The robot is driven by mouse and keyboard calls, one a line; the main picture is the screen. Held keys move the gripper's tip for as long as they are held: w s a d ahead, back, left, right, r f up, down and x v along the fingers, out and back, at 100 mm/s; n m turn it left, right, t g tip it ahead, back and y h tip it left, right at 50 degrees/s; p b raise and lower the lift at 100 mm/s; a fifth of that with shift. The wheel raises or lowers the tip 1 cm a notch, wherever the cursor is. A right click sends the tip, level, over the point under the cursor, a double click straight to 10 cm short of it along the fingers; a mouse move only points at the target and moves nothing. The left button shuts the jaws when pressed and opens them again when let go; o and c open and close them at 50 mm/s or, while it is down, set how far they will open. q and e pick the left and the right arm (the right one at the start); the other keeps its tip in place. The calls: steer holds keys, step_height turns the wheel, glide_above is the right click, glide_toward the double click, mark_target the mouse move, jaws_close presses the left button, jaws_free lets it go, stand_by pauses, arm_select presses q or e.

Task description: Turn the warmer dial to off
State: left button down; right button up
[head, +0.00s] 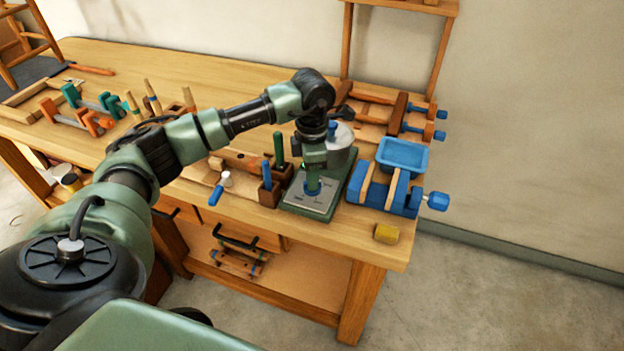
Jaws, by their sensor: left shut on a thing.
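The warmer is a green-based unit with a grey front plate (322,207) near the right end of the workbench. A pale grey pot (341,147) stands on its back part, partly hidden by my arm. The blue dial (312,189) sits on the front plate, mostly covered by my gripper. My left gripper (313,184) points straight down over the plate and is shut on the dial. The dial's pointer and the plate's markings are too small to read. My right gripper is not in view.
A blue vise (392,195) and blue tray (402,155) stand close right of the warmer. A dark block holding upright tools (271,187) is close left. A yellow block (386,233) lies near the front edge. Clamps (90,110) lie far left.

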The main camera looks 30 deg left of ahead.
arm_select(q)
steer(key=n+b, duration=0.1)
steer(key=n, duration=1.1)
steer(key=shift+w+r+b, duration=0.1)
steer(key=shift+r+b, duration=0.05)
steer(key=shift+b, duration=0.2)
steer(key=c, duration=1.4)
jaws_free()
steer(key=shift+c, duration=0.2)
step_height(320, 180, up, 8)
steer(key=shift+f+b, duration=0.15)
steer(key=shift+b, duration=0.5)
steer(key=shift+f, duration=0.1)
